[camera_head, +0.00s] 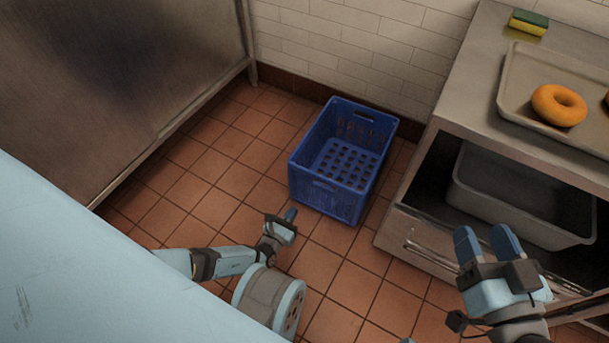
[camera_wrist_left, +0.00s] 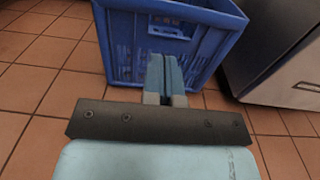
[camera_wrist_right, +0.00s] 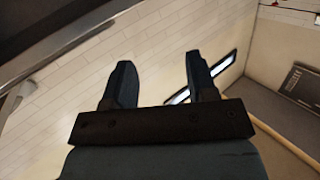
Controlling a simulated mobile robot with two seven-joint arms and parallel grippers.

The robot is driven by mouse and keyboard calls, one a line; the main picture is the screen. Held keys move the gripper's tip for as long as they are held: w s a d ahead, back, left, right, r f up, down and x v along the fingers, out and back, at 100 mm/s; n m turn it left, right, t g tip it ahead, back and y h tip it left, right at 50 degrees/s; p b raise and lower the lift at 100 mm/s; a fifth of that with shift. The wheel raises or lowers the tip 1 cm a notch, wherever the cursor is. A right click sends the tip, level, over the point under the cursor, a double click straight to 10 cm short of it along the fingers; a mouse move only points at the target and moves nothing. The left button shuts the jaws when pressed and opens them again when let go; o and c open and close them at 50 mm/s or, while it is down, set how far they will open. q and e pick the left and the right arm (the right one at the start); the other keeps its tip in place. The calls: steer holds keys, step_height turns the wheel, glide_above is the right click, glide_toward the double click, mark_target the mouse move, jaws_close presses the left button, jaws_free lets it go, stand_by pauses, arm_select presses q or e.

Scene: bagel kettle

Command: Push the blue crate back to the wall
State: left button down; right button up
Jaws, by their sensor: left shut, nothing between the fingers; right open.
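The blue crate (camera_head: 326,201) stands upright and empty on the tiled floor, with its far end close to the white tiled wall (camera_head: 345,47). My left gripper (camera_head: 291,215) is low, just in front of the crate's near left corner, shut and empty. In the left wrist view its closed fingers (camera_wrist_left: 165,75) point at the crate's near side (camera_wrist_left: 205,65); contact cannot be told. My right gripper (camera_head: 487,236) is open and empty, high at the right by the counter. Its spread fingers (camera_wrist_right: 158,85) show in the right wrist view.
A steel counter (camera_head: 480,75) on the right carries a tray (camera_head: 515,82) with an orange bagel (camera_head: 559,105), and a sponge (camera_head: 528,22). A grey bin (camera_head: 500,205) sits in its lower opening. A steel cabinet (camera_head: 120,80) stands left; floor between is clear.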

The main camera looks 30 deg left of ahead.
mark_target(317, 176)
arm_select(q)
steer(key=w+b, duration=0.1)
steer(key=w, duration=0.3)
steer(key=w+b, duration=0.2)
steer(key=w, duration=0.2)
steer(key=w+b, duration=0.1)
steer(key=w, duration=0.3)
steer(key=shift+w+d, duration=0.25)
steer(key=shift+w+b, duration=0.35)
steer(key=shift+w, duration=0.25)
steer(key=shift+w+r, duration=0.1)
steer(key=shift+w, duration=0.05)
arm_select(e)
steer(key=w+n, duration=0.1)
steer(key=w+d+r+n+t+y, duration=0.1)
steer(key=n, duration=0.1)
steer(key=shift+d+t, duration=0.25)
steer(key=shift+t, duration=0.05)
arm_select(q)
steer(key=shift+r, duration=0.1)
arm_select(e)
steer(key=shift+w, duration=0.15)
